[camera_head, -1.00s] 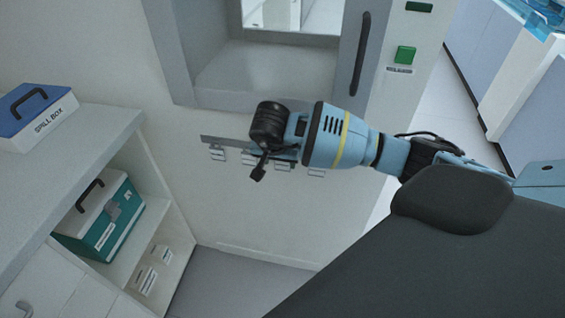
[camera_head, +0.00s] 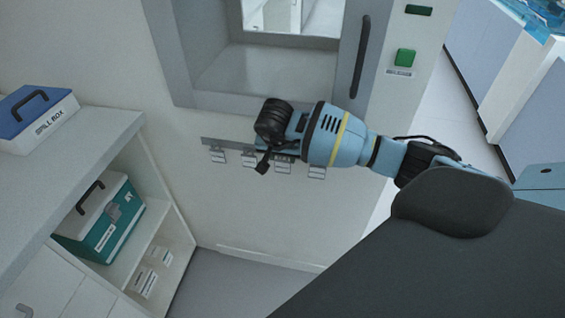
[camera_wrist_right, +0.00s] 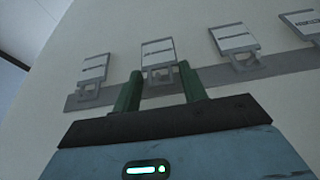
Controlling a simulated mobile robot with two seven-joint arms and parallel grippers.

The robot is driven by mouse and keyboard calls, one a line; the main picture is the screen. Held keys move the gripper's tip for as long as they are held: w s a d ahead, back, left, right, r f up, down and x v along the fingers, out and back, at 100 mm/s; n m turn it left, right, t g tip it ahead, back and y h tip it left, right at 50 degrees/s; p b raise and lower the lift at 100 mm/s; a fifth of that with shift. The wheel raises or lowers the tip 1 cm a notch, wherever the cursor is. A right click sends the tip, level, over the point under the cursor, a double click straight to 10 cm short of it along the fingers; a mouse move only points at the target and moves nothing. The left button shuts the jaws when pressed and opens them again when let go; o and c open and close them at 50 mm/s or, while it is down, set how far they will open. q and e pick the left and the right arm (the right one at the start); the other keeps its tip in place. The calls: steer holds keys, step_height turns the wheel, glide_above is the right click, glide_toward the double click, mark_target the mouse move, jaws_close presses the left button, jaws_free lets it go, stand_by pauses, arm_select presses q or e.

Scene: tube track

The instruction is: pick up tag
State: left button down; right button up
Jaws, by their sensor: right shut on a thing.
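Several white tags hang in a row from a grey rail on the wall. My right gripper (camera_wrist_right: 160,88) is shut on one tag (camera_wrist_right: 158,50), its two green fingers on either side of the tag's lower frame in the wrist view. That tag is second from the left there and still at the rail (camera_wrist_right: 215,78). In the head view it appears to be the third tag (camera_head: 283,168), partly hidden by my right gripper. Other tags (camera_head: 218,157) (camera_head: 317,173) hang beside it. The fingertips are hidden in the head view. My left gripper is not in view.
A grey recessed hatch (camera_head: 260,75) with a dark handle (camera_head: 360,55) lies above the rail. A blue spill box (camera_head: 38,115) stands on the left counter, and a teal case (camera_head: 105,220) sits on the shelf below. Open floor shows below the wall.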

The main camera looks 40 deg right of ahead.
steer(key=shift+r, duration=0.2)
steer(key=shift+s+a, duration=0.1)
steer(key=s+a+b, duration=0.1)
steer(key=s+a, duration=1)
steer(key=a, duration=0.2)
steer(key=shift+s+a, duration=0.25)
steer(key=shift+r, duration=0.1)
stand_by(0.5)
step_height(320, 180, up, 12)
steer(key=n+t+y, duration=0.1)
steer(key=n+y, duration=0.2)
steer(key=n, duration=0.7)
steer(key=shift+s+a+t, duration=0.15)
steer(key=shift+a+t, duration=0.15)
steer(key=shift+a, duration=0.15)
steer(key=shift+a, duration=0.1)
